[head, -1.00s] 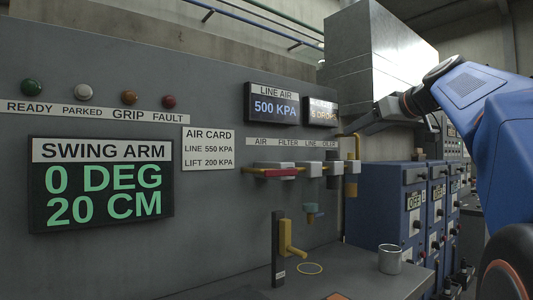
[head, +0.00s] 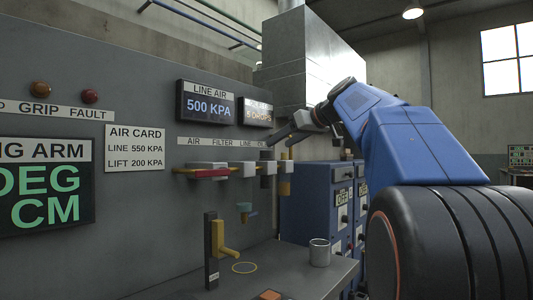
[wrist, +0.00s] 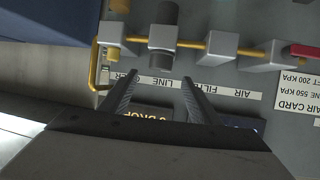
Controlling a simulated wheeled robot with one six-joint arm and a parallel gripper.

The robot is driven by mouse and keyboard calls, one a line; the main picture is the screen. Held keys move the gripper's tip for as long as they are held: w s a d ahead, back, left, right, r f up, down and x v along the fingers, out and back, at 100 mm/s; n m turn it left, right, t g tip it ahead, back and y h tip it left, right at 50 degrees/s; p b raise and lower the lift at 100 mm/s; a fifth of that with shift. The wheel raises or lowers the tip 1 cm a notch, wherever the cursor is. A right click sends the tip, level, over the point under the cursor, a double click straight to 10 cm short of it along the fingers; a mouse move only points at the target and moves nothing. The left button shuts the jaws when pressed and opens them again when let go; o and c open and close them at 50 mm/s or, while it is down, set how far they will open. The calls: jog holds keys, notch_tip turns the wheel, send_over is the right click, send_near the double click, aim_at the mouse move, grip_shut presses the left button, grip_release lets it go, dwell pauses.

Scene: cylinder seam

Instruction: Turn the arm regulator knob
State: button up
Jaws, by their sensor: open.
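No part in view is labelled as the arm regulator, so I cannot tell which one carries its knob. Along the grey panel runs a yellow air pipe with grey blocks (head: 207,168), a red lever (head: 210,173) and labels for air, filter, line and a partly hidden word. My gripper (head: 275,141) is open and empty, in front of the pipe's right end. In the wrist view my gripper (wrist: 160,77) has its fingers apart, pointing at the label strip, with a dark cylinder (wrist: 165,14) beyond on one block.
A black post (head: 211,250) with a yellow handle (head: 226,238) stands on the bench. A yellow ring (head: 244,268) and a metal cup (head: 319,252) are also there. The line air display (head: 207,105) reads 500 kPa. Blue cabinets (head: 315,205) stand at right.

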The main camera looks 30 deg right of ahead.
aim_at(267, 155)
jog(key=x, duration=0.9)
jog(key=shift+f, duration=0.1)
jog(key=c, duration=1.1)
